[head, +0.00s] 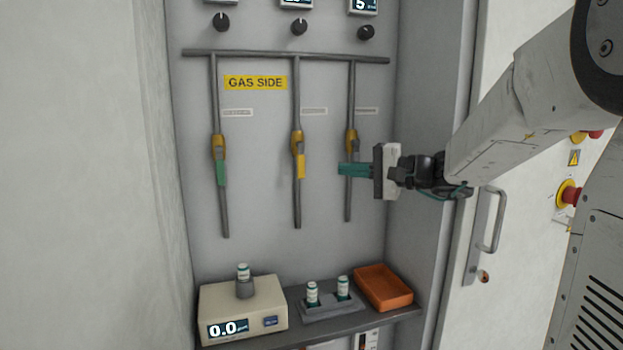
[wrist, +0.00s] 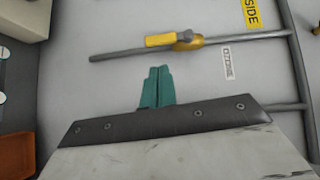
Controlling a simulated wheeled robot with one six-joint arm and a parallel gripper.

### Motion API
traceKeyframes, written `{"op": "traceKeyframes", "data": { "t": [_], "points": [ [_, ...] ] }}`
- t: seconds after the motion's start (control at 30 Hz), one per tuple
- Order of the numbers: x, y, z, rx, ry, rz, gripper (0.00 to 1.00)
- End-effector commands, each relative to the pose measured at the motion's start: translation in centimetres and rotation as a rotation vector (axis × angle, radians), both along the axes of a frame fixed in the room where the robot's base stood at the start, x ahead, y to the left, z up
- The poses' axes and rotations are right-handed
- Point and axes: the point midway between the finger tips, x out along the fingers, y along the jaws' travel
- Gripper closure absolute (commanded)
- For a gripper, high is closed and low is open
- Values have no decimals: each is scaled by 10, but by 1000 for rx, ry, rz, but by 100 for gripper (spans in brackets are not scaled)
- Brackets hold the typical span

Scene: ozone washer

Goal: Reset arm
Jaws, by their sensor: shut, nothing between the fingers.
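My gripper (head: 343,169) has teal fingers and is shut and empty. In the head view it is in front of the right pipe (head: 348,205), level with the lower part of the right valve (head: 352,141), and partly hides that pipe. In the wrist view the teal fingers (wrist: 157,88) are pressed together. They point toward the middle valve with a yellow handle (wrist: 172,40), with a gap between in the picture. Contact with the right pipe cannot be told. My arm reaches in from the right.
The left valve (head: 219,147) has a green handle; the middle valve (head: 299,155) has a yellow one. Below, a shelf holds a meter (head: 243,308) reading 0.0 with a vial (head: 243,271) on top, a rack (head: 331,307) with two vials, and an orange tray (head: 383,287). A door handle (head: 491,225) is right.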

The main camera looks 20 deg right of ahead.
Motion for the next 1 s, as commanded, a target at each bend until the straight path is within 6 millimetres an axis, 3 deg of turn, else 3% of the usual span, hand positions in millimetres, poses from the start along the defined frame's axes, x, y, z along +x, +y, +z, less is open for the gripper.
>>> {"op": "traceKeyframes", "data": {
  "t": [0.2,0.33,0.5,0.63,0.8,0.9,1.0],
  "points": [
    [-1,1,-4,20,41,6,100],
    [-25,16,-45,-39,213,82,100],
    [-105,65,-100,-282,487,267,100],
    [-178,86,-134,-549,654,391,100],
    [-264,82,-161,-975,767,491,100],
    [-296,71,-166,-1199,756,516,100],
    [-313,66,-164,-1346,705,534,100]
  ]
}}
